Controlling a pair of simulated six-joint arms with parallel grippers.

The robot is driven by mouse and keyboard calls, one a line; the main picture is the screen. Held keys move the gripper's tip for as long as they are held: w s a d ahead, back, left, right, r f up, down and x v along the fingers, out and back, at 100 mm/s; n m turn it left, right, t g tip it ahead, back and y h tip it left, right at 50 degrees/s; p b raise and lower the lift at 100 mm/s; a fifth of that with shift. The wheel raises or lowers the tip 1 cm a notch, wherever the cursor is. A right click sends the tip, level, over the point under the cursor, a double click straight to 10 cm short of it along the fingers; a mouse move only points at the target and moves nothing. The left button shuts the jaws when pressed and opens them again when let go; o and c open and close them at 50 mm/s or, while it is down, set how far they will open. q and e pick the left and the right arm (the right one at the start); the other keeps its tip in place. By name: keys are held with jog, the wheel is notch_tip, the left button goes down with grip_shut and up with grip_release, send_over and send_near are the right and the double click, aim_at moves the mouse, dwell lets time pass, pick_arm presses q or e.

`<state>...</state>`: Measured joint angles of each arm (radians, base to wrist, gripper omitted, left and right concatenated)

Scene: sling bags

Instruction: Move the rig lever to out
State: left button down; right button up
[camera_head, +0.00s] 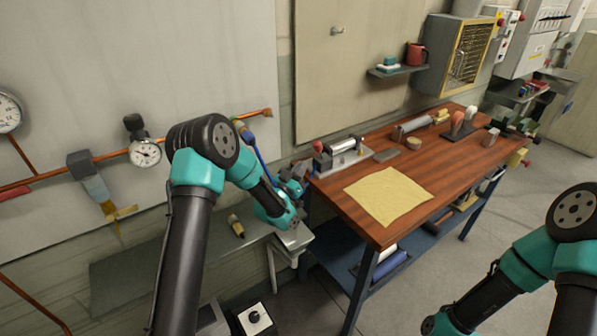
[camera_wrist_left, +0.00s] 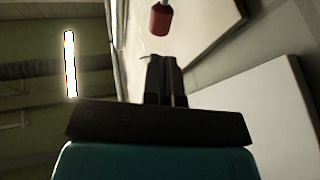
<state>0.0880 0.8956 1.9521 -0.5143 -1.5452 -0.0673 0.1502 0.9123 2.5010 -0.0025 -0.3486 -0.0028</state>
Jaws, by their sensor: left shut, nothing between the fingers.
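The rig (camera_head: 343,158) is a grey metal base with a bright cylinder, at the left back corner of the wooden workbench. Its lever ends in a red knob (camera_head: 318,146) at the rig's left end. In the left wrist view a red knob (camera_wrist_left: 160,20) hangs from a pale stem, beyond the fingertips and apart from them. My left gripper (camera_wrist_left: 163,62) is shut with nothing between its fingers. In the head view the left wrist is beside the bench's left edge, below the knob; the fingertips are hard to make out. My right gripper is out of view.
A yellow cloth (camera_head: 388,195) lies on the workbench (camera_head: 365,222). Several tools stand at its far end. A copper pipe with gauges (camera_head: 145,153) runs along the left wall. A low grey shelf (camera_head: 150,262) is below it. The floor right of the bench is open.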

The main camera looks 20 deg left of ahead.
aim_at(315, 148)
pick_arm(q)
jog(key=x, duration=0.7)
jog(key=shift+a, duration=0.1)
